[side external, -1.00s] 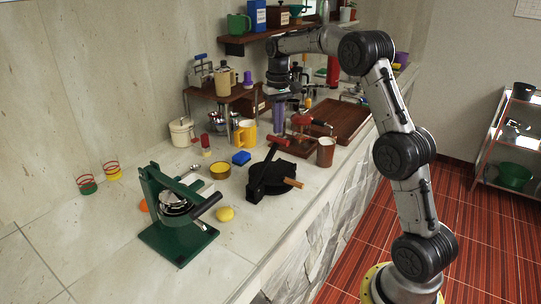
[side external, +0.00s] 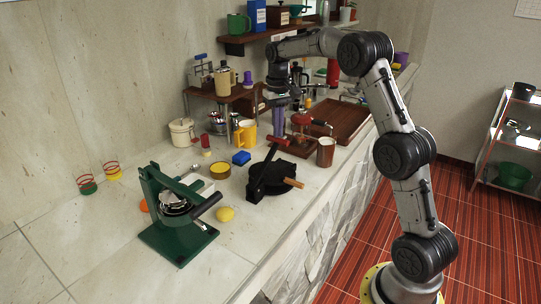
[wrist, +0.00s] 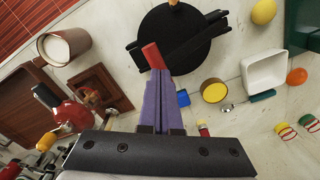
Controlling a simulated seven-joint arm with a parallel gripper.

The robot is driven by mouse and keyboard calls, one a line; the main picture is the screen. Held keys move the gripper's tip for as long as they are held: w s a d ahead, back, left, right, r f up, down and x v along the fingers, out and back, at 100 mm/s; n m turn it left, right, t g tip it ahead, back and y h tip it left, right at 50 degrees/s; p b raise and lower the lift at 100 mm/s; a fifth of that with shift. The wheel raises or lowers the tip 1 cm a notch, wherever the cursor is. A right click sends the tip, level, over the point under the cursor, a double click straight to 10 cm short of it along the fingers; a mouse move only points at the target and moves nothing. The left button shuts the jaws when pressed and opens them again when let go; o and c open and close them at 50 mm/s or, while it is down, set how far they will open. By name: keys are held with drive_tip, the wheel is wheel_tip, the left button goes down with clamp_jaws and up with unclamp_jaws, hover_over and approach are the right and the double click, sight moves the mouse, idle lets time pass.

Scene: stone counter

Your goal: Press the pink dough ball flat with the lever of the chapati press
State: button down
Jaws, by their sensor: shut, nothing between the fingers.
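The chapati press (side external: 266,188) is a black round plate on the counter with a wooden handle and a black lever bar, raised at a slant, ending in a red grip (side external: 278,142). In the wrist view the plate (wrist: 190,42) is at the top centre, with the red grip (wrist: 153,56) just beyond my fingertips. My gripper (side external: 278,134) points down with its purple fingers shut and empty (wrist: 160,82), close above the red grip; I cannot tell whether they touch. I see no pink dough ball in either view.
A green press (side external: 178,238) and a yellow ball (side external: 225,214) are left of the black press. A blue block (side external: 241,158), a yellow mug (side external: 245,133) and a brown cup (side external: 325,152) stand close by. A red-topped device (side external: 302,120) is behind. Bare counter lies in front.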

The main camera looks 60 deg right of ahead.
drive_tip(key=shift+f, duration=0.5)
drive_tip(key=shift+a+f, duration=0.1)
drive_tip(key=shift+f, duration=0.05)
drive_tip(key=shift+d+f, duration=0.8)
drive_tip(key=shift+f, duration=0.1)
idle(1.9)
drive_tip(key=shift+d+f, duration=0.3)
drive_tip(key=shift+f, duration=0.45)
drive_tip(key=shift+d+f, duration=0.25)
drive_tip(key=shift+f, duration=0.5)
idle(3.0)
